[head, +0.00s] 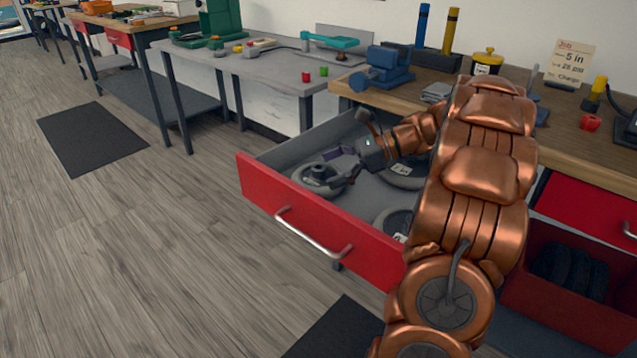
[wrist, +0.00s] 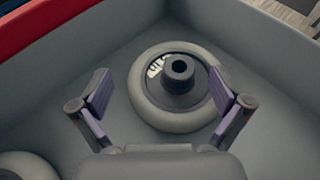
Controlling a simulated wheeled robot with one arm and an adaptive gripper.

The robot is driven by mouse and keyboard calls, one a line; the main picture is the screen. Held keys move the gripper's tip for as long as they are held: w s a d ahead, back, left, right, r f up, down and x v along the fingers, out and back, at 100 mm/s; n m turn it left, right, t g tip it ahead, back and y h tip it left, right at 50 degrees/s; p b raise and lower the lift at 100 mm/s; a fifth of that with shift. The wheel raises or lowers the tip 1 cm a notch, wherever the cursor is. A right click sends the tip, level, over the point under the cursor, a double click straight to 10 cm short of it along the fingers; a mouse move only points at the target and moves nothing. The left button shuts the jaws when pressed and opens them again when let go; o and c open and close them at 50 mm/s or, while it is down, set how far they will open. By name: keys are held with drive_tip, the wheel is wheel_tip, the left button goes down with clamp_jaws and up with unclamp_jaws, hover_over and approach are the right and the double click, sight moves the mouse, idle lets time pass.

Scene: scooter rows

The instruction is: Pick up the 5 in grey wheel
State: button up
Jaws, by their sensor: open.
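A grey wheel (head: 316,177) with a dark hub lies flat in a corner of the open drawer; it also shows in the wrist view (wrist: 150,104), with a white label partly hidden by the hub. My gripper (head: 342,170) is inside the drawer at this wheel. In the wrist view my gripper (wrist: 163,100) is open, with one finger to the left of the wheel and the other over or beside its right edge. Nothing is clamped between the fingers. I cannot read the label's size.
The red-fronted drawer (head: 300,212) has walls close to the wheel. Other grey wheels lie in it, one behind (head: 403,172) and one nearer the front (head: 394,220), partly hidden by my arm. A job card (head: 569,64) on the bench reads "5 in". A red bin (head: 560,310) holds dark tyres.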

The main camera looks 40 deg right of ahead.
sight(319, 176)
drive_tip(key=shift+x, duration=1.3)
drive_tip(key=shift+s+f, duration=0.1)
clamp_jaws()
